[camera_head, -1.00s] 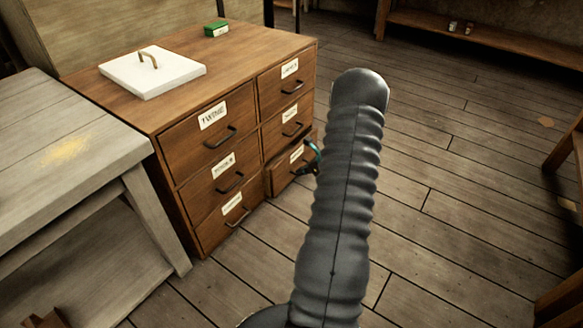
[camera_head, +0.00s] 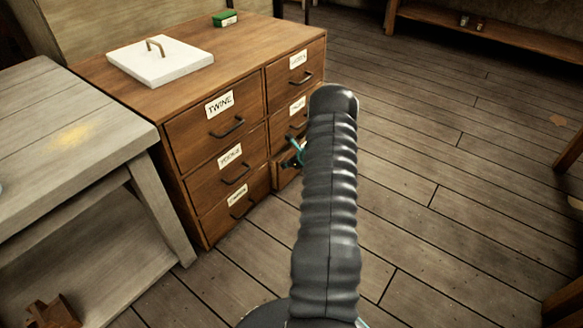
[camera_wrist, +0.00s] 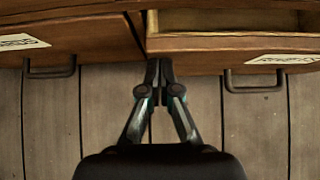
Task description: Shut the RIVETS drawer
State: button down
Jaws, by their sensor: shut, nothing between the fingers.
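The RIVETS drawer is most likely the bottom right drawer (camera_head: 284,178) of the wooden cabinet, mostly hidden behind my arm in the head view. In the wrist view a drawer (camera_wrist: 215,43) on the right stands partly open, its pale inside showing. Its label (camera_wrist: 283,59) is hard to read, and its dark handle (camera_wrist: 254,86) hangs below. My gripper (camera_wrist: 159,65) is shut and empty, its fingertips at the left end of that drawer's front edge. I cannot tell whether they touch. In the head view my gripper (camera_head: 296,153) shows only partly beside my arm.
The cabinet (camera_head: 255,45) carries a white lidded board (camera_head: 185,68) and a green box (camera_head: 225,19). The TWINE drawer (camera_head: 198,130) and other left drawers look shut. A grey table (camera_head: 60,130) stands at left.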

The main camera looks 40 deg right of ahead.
aim_at(279, 160)
jog(key=shift+w, duration=0.1)
jog(key=w, duration=0.1)
jog(key=w+a, duration=0.1)
jog(key=w, duration=0.1)
jog(key=shift+w, duration=0.3)
jog(key=shift+w+r, duration=0.1)
jog(key=shift+w, duration=0.3)
jog(key=shift+w+a, duration=0.1)
jog(key=s+d+r, duration=0.3)
jog(key=s+r, duration=0.4)
jog(key=s, duration=0.4)
jog(key=shift+s, duration=0.3)
jog(key=shift+n, duration=0.3)
